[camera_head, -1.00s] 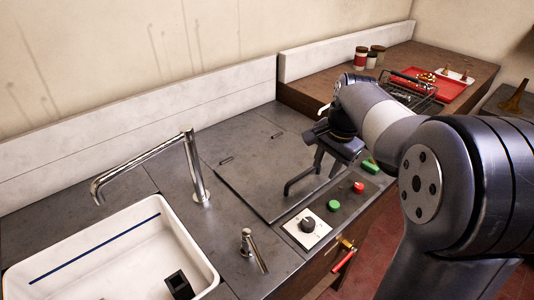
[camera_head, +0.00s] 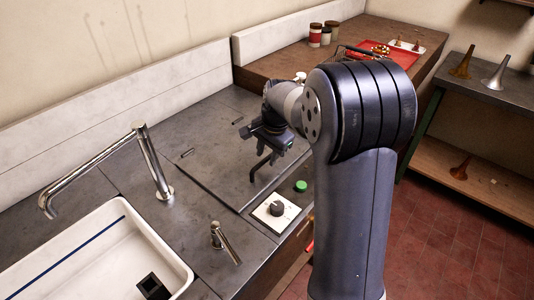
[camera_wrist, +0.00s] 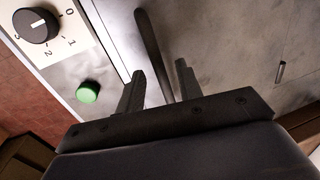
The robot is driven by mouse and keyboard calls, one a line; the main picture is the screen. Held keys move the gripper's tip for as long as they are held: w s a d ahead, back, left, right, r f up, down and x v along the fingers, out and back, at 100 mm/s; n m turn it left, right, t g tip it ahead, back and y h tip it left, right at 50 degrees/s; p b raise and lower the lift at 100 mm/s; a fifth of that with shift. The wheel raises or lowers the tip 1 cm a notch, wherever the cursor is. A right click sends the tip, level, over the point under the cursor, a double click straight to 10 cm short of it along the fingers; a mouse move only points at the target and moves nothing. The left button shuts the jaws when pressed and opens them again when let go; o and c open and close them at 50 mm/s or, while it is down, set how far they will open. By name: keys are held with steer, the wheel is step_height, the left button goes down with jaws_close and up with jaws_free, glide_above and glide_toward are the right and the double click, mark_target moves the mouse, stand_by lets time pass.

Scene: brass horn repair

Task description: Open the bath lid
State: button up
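The bath lid (camera_head: 208,172) is a flat dark-grey metal plate lying level with the worktop, closed; it also fills much of the wrist view (camera_wrist: 225,45). Its dark bar handle (camera_wrist: 151,45) runs between my two fingers in the wrist view. My gripper (camera_wrist: 158,84) is open, with a gap on both sides of the bar. In the head view my gripper (camera_head: 266,160) is low over the lid's right-hand side, at the handle. I cannot tell how deep the bar sits between the fingers.
A dial (camera_head: 276,209) on a white plate and a green button (camera_head: 301,186) are near the front edge. A white sink (camera_head: 75,250) and chrome tap (camera_head: 155,165) are at left. A red tray (camera_head: 392,55) and jars stand on the wooden bench behind.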

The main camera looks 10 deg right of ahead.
steer(key=shift+f, duration=0.2)
jaws_close()
stand_by(0.3)
